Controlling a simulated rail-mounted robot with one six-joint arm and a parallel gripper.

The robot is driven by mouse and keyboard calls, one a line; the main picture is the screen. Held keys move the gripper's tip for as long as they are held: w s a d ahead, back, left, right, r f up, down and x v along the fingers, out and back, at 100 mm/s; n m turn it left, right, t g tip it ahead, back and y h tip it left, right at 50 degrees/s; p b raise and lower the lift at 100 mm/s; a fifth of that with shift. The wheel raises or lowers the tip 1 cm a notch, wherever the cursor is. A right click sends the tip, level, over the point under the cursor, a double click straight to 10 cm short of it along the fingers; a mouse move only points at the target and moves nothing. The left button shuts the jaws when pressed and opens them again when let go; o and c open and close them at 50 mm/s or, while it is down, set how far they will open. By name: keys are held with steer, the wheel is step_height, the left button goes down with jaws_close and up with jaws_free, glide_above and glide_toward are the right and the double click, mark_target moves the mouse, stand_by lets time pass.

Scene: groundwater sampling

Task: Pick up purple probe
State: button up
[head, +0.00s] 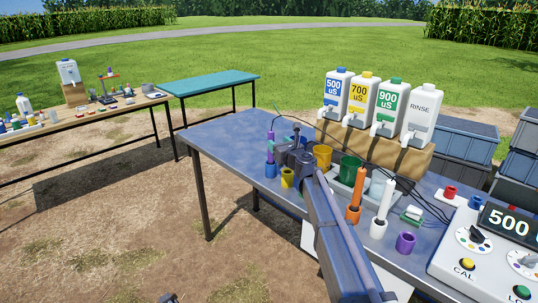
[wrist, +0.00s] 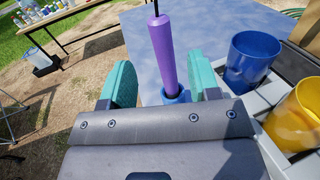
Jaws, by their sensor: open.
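The purple probe (head: 270,150) stands upright in a blue holder (head: 270,170) near the back left of the grey-blue table. In the wrist view the purple probe (wrist: 163,50) rises from the blue holder (wrist: 177,97), with a dark cable at its top. My gripper (wrist: 163,80) is open, its two teal fingers on either side of the probe. Gaps show between the probe and both fingers. In the head view my arm comes in from the lower right, and the gripper (head: 281,150) is at the probe.
A yellow holder (head: 287,178) stands right of the blue one. Yellow (head: 323,157) and green (head: 350,168) cups, an orange probe (head: 356,190) and a white probe (head: 384,205) are further right. Labelled bottles stand on a wooden block (head: 375,150) behind. The table's left part (head: 225,145) is clear.

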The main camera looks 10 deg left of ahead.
mark_target(269, 135)
steer(key=x, duration=0.9)
steer(key=shift+w+f, duration=0.15)
steer(key=shift+d, duration=0.1)
jaws_close()
